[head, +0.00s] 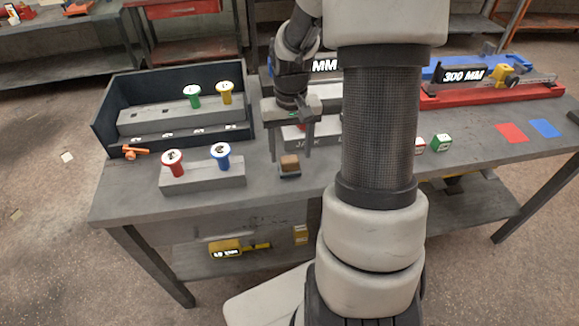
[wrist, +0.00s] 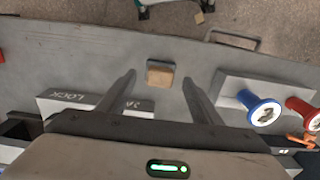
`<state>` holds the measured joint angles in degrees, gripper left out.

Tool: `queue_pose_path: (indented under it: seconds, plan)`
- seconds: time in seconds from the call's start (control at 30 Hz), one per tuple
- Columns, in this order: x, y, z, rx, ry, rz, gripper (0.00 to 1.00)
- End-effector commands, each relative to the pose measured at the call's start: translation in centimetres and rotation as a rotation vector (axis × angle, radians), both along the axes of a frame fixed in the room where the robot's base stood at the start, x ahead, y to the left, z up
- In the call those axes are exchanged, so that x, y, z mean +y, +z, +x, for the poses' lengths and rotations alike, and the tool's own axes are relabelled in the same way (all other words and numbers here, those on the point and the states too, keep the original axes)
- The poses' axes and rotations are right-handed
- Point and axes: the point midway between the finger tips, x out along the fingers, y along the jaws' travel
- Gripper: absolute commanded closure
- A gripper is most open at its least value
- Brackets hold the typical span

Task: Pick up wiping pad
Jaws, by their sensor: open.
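The wiping pad (head: 289,163) is a small brown block with a dark grey base on the bench, just right of a grey block with two plugs. It also shows in the wrist view (wrist: 160,74), lying between the lines of my two fingers and a little beyond their tips. My gripper (head: 290,158) is open and empty, fingers pointing down above the bench near the pad. In the wrist view my gripper (wrist: 158,77) has its fingers spread wide on either side. I cannot tell the exact height of the fingertips over the bench.
A grey block (head: 203,178) carries a red plug (head: 173,162) and a blue plug (head: 220,155). Behind it stands a dark open box (head: 102,128) with green and yellow plugs. A lettered grey block (wrist: 70,103) lies close to one finger. The bench front edge is near the pad.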

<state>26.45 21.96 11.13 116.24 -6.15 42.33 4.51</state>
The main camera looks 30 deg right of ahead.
Motion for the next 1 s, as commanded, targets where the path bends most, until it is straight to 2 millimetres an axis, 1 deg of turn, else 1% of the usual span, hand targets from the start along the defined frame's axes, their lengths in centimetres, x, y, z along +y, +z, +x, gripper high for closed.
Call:
queue_pose_path:
  seconds: [0.03,0.1,0.2,0.3,0.57,0.67,0.7,0.8,1.0]
  plan:
    - [0.0,-0.9,0.2,0.004,0.0,0.002,0.41]
    - [-0.1,-2.0,0.5,0.003,0.001,0.002,0.41]
    - [-0.1,-3.4,0.7,0.002,0.0,0.002,0.41]
    - [-0.1,-4.3,0.7,0.002,0.001,0.001,0.41]
    - [-0.1,-4.5,0.7,0.0,0.001,0.0,0.41]
    - [-0.1,-4.5,0.7,0.0,0.001,0.0,0.56]
    - [-0.1,-4.5,0.7,0.0,0.001,0.0,0.63]
    - [-0.1,-4.5,0.7,0.0,0.001,0.0,0.77]
    - [-0.1,-4.4,0.8,-0.001,0.001,0.0,0.77]
